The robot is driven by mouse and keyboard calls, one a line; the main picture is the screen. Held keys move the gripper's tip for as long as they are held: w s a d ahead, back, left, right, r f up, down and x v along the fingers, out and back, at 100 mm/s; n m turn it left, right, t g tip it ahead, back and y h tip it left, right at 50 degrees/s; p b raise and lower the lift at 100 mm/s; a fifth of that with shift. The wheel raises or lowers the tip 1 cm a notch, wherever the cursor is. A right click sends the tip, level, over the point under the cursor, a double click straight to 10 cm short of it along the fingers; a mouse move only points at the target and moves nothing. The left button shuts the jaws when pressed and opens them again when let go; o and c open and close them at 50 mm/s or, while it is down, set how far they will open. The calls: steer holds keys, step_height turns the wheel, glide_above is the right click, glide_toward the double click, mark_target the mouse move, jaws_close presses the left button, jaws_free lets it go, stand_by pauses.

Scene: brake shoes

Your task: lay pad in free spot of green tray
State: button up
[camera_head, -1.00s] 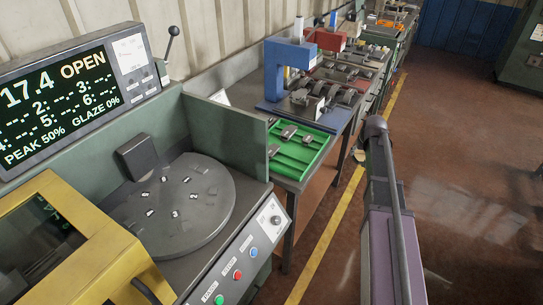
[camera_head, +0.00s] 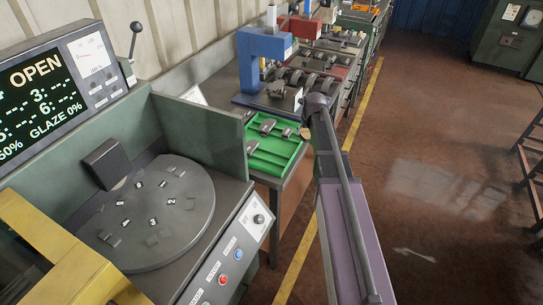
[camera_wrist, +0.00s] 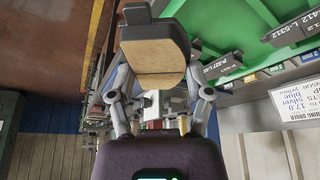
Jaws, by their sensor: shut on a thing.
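The green tray (camera_head: 272,162) sits on the bench, with several dark grey pads (camera_head: 267,126) lying in it. Bare green floor shows at its near end. In the wrist view the tray (camera_wrist: 205,18) fills the upper right, with labelled dark pads (camera_wrist: 222,66) in it. My gripper (camera_wrist: 158,88) is shut on a pad (camera_wrist: 158,72) with a tan lining face and a dark grey back. In the head view the held pad (camera_head: 305,132) shows as a small brown patch by the tray's right edge. My arm hides most of the gripper there.
A blue press (camera_head: 262,55) stands on the bench just behind the tray. A green panel (camera_head: 205,135) and a round grey turntable (camera_head: 155,215) are to its left. Open floor with a yellow line (camera_head: 320,215) lies right of the bench.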

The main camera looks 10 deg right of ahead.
steer(key=s+a+f+n+b, duration=0.2)
steer(key=s+a+f+b, duration=0.1)
steer(key=s+a, duration=1.2)
steer(key=a, duration=0.3)
steer(key=shift+s+a+f+y, duration=0.15)
steer(key=shift+s+a+y, duration=0.05)
steer(key=shift+s+y, duration=0.2)
steer(key=shift+w, duration=0.2)
steer(key=b, duration=0.2)
glide_toward(270, 156)
steer(key=shift+w+a+f, duration=0.35)
steer(key=shift+f, duration=0.3)
steer(key=shift+w, duration=0.1)
steer(key=shift+w+d, duration=0.15)
steer(key=shift+w, duration=0.2)
steer(key=shift+b+x, duration=0.95)
steer(key=shift+x, duration=0.15)
steer(key=shift+s+d+f+b, duration=0.15)
steer(key=shift+s+f+b, duration=0.05)
steer(key=shift+f+b, duration=0.65)
